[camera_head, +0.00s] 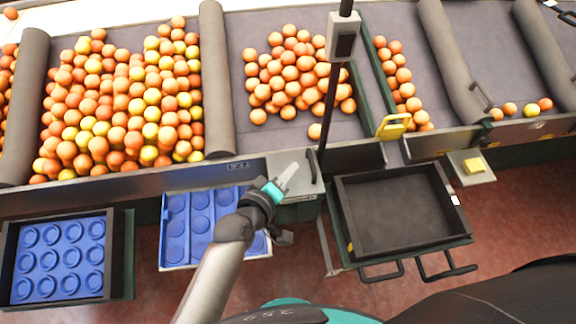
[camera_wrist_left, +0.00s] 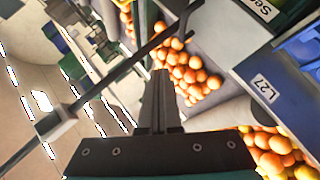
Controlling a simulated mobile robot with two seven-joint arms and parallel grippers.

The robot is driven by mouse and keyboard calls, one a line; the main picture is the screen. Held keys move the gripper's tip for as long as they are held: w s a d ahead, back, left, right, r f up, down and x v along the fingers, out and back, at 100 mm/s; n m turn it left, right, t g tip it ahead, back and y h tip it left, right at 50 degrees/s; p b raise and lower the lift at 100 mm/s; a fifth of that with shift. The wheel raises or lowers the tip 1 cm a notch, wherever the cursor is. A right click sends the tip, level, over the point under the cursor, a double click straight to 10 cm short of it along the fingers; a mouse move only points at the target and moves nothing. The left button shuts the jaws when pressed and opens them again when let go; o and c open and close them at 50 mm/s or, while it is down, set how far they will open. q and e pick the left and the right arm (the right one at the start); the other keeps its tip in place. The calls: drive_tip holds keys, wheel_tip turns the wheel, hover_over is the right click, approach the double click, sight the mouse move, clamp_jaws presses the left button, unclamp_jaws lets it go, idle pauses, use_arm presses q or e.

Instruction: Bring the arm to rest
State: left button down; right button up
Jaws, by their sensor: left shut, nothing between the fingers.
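My left arm comes in from the bottom of the head view, and its gripper (camera_head: 289,176) is over the front edge of the sorting bench, beside the dark post. The gripper is shut and empty. In the left wrist view its fingers (camera_wrist_left: 160,88) are together, with oranges on the bench beyond them. My right gripper is not in view.
A dark post (camera_head: 329,105) stands near the gripper. Below are blue trays (camera_head: 60,258) (camera_head: 175,228) and an empty black tray (camera_head: 395,210). Red floor lies in front.

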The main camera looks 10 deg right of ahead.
use_arm(q)
drive_tip(key=shift+s+a, duration=0.1)
drive_tip(key=shift+s, duration=0.05)
drive_tip(key=s+a+r+m+g+y, duration=0.2)
drive_tip(key=s+a+m+g+y, duration=0.15)
drive_tip(key=s+a, duration=0.65)
drive_tip(key=s+a+r+m+g+y, duration=0.25)
drive_tip(key=s+a+y, duration=0.35)
drive_tip(key=a, duration=0.6)
wheel_tip(320, 180, down, 30)
drive_tip(key=s+m+g+h+b, duration=0.1)
drive_tip(key=s+g+h+b, duration=0.1)
drive_tip(key=b, duration=0.7)
drive_tip(key=s+a+f+b, duration=0.1)
drive_tip(key=s+f+b, duration=0.3)
drive_tip(key=s+f, duration=0.4)
drive_tip(key=s+a+f+g+b, duration=0.1)
drive_tip(key=s+f+b, duration=0.4)
drive_tip(key=f, duration=1.1)
drive_tip(key=s, duration=0.3)
drive_tip(key=shift+a+f+y, duration=0.3)
drive_tip(key=shift+a+y, duration=0.05)
